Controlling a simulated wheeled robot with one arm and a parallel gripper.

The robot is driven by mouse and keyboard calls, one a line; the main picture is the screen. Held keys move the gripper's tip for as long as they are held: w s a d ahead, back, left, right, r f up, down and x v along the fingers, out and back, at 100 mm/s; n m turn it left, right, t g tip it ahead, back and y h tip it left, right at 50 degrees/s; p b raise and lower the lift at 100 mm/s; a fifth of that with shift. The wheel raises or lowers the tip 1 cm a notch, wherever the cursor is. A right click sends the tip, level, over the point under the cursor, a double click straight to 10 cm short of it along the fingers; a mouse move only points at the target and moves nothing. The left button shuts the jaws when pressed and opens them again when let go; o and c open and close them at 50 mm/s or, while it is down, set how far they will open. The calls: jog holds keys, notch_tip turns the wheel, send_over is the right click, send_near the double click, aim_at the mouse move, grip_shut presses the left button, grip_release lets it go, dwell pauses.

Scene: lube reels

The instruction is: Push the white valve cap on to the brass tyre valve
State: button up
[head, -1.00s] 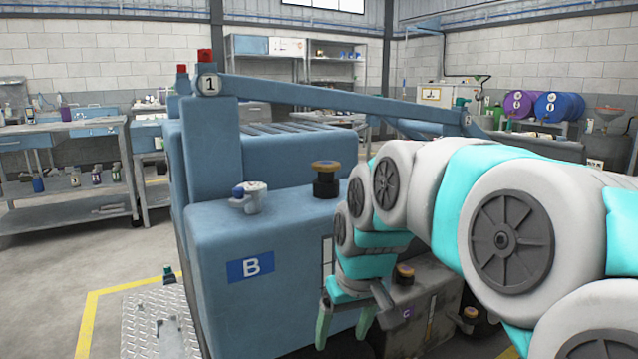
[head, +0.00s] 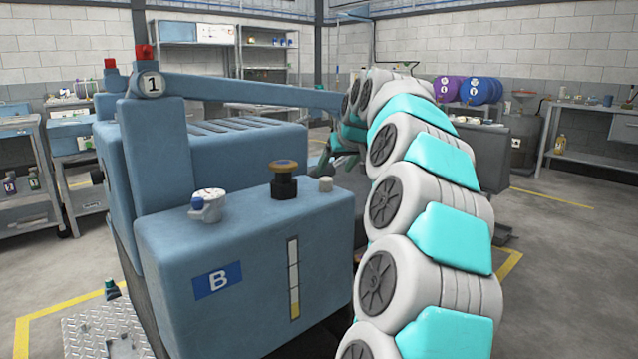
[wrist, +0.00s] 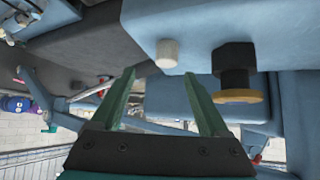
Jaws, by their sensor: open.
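The white valve cap (head: 326,184) is a small off-white cylinder standing on top of the blue box marked B, near its right edge. It also shows in the wrist view (wrist: 167,53), where the picture looks upside down. My gripper (head: 330,155) is open and empty behind that edge of the box. In the wrist view my gripper (wrist: 159,75) has its fingertips spread, with the cap appearing just beyond the gap between them. I cannot tell the distance, but the cap is not held. I cannot make out the brass tyre valve in either view.
A black knob with an amber top (head: 284,178) stands close beside the cap. A white and blue fitting (head: 208,205) is farther left on the box (head: 240,240). A long blue bar (head: 250,92) runs behind. Open floor lies to the right.

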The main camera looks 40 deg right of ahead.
aim_at(326, 178)
jog(key=x, duration=0.4)
jog(key=a+p+x, duration=0.1)
jog(key=x, duration=0.1)
jog(key=shift+w+d+f, duration=0.15)
jog(key=shift+w+f, duration=0.05)
jog(key=shift+w, duration=0.2)
grip_shut()
